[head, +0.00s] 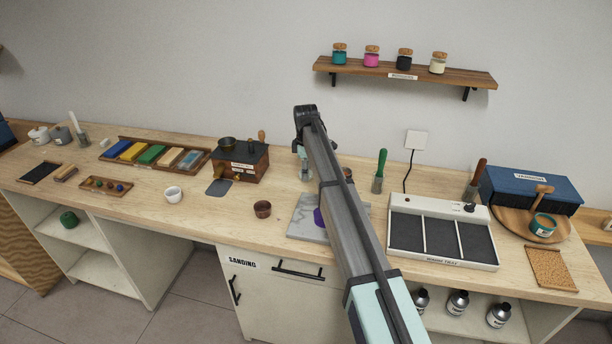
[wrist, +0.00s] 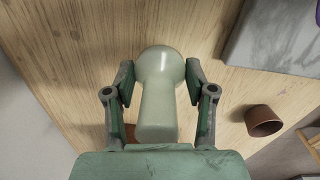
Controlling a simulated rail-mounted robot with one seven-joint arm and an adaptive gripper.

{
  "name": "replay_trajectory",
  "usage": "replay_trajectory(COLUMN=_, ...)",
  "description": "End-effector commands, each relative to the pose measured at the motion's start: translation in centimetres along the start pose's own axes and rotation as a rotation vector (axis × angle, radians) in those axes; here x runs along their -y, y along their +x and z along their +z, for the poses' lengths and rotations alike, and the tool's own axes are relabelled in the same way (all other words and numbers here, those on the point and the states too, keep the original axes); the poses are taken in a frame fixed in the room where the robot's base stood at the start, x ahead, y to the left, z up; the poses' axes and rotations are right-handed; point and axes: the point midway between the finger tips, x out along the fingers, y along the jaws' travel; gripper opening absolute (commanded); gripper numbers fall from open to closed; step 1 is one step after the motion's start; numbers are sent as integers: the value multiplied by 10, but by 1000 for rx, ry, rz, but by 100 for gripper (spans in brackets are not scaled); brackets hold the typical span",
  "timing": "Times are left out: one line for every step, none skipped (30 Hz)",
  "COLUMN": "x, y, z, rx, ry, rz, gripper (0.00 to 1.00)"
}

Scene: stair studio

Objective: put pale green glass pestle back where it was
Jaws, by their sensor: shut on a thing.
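The pale green glass pestle (wrist: 156,95) is between the two fingers of my gripper (wrist: 160,82) in the wrist view, with its rounded head toward the top of the picture. My gripper is shut on it, over bare wooden worktop. In the head view my gripper (head: 304,168) is behind my arm, near the back of the worktop, and the pestle is hard to make out there. Whether the pestle touches the wood cannot be told.
A grey marble slab (head: 303,222) with a purple thing (head: 318,217) is partly behind my arm. A wooden box (head: 241,163) stands further left, a green-handled tool (head: 380,170) and a three-compartment tray (head: 443,259) to the right.

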Motion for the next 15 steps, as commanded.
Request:
replay_trajectory(x=1, y=6, z=0, rx=0, ry=0, rz=-1, gripper=17)
replay_trajectory(x=1, y=10, z=0, rx=0, ry=0, rz=-1, gripper=17)
replay_trajectory(x=1, y=16, z=0, rx=0, ry=0, rz=-1, gripper=17)
replay_trajectory(x=1, y=20, z=0, rx=0, ry=0, rz=-1, gripper=17)
replay_trajectory(x=1, y=22, z=0, rx=0, ry=0, rz=-1, gripper=17)
replay_trajectory(x=1, y=25, z=0, rx=0, ry=0, rz=0, gripper=17)
replay_trajectory(x=1, y=27, z=0, rx=0, ry=0, rz=0, gripper=17)
replay_trajectory(x=1, y=28, z=0, rx=0, ry=0, rz=0, gripper=17)
replay_trajectory(x=1, y=28, z=0, rx=0, ry=0, rz=1, gripper=17)
replay_trajectory(x=1, y=28, z=0, rx=0, ry=0, rz=1, gripper=17)
replay_trajectory(x=1, y=28, z=0, rx=0, ry=0, rz=1, gripper=17)
replay_trajectory(x=1, y=28, z=0, rx=0, ry=0, rz=1, gripper=17)
replay_trajectory(x=1, y=28, z=0, rx=0, ry=0, rz=1, gripper=17)
replay_trajectory(x=1, y=28, z=0, rx=0, ry=0, rz=1, gripper=17)
replay_trajectory(x=1, y=28, z=0, rx=0, ry=0, rz=1, gripper=17)
